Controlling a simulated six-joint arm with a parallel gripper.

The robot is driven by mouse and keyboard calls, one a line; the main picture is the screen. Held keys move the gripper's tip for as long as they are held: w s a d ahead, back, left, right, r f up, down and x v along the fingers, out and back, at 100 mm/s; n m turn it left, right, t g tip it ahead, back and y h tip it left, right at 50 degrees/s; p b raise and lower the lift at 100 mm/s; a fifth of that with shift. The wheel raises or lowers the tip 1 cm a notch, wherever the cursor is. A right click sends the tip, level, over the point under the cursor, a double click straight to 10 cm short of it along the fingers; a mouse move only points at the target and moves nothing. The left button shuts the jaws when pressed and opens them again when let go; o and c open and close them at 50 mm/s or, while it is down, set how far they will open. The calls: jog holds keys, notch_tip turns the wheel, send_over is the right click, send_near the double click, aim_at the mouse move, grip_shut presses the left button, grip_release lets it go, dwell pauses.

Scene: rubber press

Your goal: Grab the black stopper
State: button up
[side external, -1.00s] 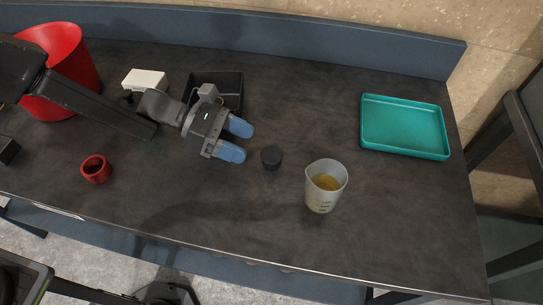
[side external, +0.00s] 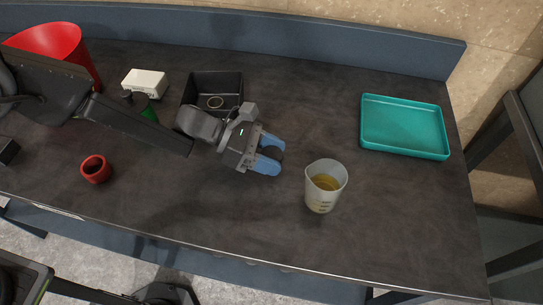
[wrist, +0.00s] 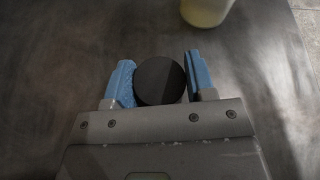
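The black stopper (wrist: 160,80) is a round dark disc on the dark table. In the wrist view it lies between the two blue fingers of my gripper (wrist: 160,82). The left finger is close to or touching its edge, and a narrow gap shows on the right. In the side view my gripper (side external: 269,162) is low over the table with its fingers around the stopper (side external: 276,154), which is partly hidden by them. The fingers are spread and do not look closed on it.
A beaker of yellow liquid (side external: 325,192) stands just right of my gripper. A teal tray (side external: 403,153) is at the right. A black bin (side external: 190,118), a white box (side external: 145,83), a red bucket (side external: 88,70) and a red cup (side external: 96,171) are at the left. The front middle is clear.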

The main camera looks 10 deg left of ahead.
jog(key=c, duration=0.4)
jog(key=shift+c, duration=0.2)
jog(key=shift+r, duration=0.1)
